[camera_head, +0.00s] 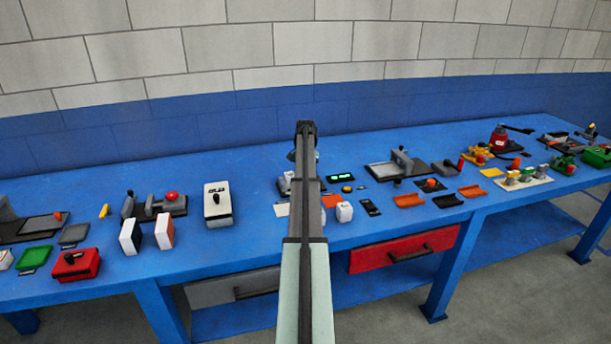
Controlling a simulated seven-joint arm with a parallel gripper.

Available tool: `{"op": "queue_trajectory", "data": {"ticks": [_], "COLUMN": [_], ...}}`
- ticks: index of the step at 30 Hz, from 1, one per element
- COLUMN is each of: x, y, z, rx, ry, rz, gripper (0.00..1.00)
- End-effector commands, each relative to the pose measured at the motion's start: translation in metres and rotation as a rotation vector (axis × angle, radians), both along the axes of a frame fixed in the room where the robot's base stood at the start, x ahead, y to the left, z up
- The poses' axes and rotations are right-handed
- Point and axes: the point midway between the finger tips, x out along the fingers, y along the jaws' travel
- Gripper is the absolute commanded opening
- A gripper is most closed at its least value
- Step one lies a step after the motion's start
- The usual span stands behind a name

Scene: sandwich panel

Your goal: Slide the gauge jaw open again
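My arm reaches straight from the bottom middle over the blue bench. My gripper is hidden behind the arm's own links, so its fingers do not show. A small grey device (284,186) on the bench is mostly covered by my arm. Just right of it is a black unit with a lit green display (341,177). I cannot tell for sure whether these belong to the gauge. No gauge jaw can be made out, and whether it is open or shut does not show.
A white box with a black knob (217,204) and a grey fixture with a red knob (158,205) stand left. A grey fixture on a dark plate (400,166) and orange and black trays (447,201) lie right. The blue bench (250,238) has bare patches.

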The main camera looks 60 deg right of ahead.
Motion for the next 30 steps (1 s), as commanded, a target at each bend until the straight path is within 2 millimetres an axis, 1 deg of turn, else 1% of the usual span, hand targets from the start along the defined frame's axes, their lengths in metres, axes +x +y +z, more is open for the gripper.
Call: {"op": "queue_trajectory", "data": {"ticks": [6,17,30], "x": [0.0000,0.0001,-0.0021], "y": [-0.0001,-0.0001,-0.0024], "z": [-0.0002,-0.0001,0.0000], "rx": [0.000,0.000,0.000], "ry": [0.000,0.000,0.000], "rz": [0.000,0.000,-0.001], "gripper": [0.35,0.01,0.00]}}
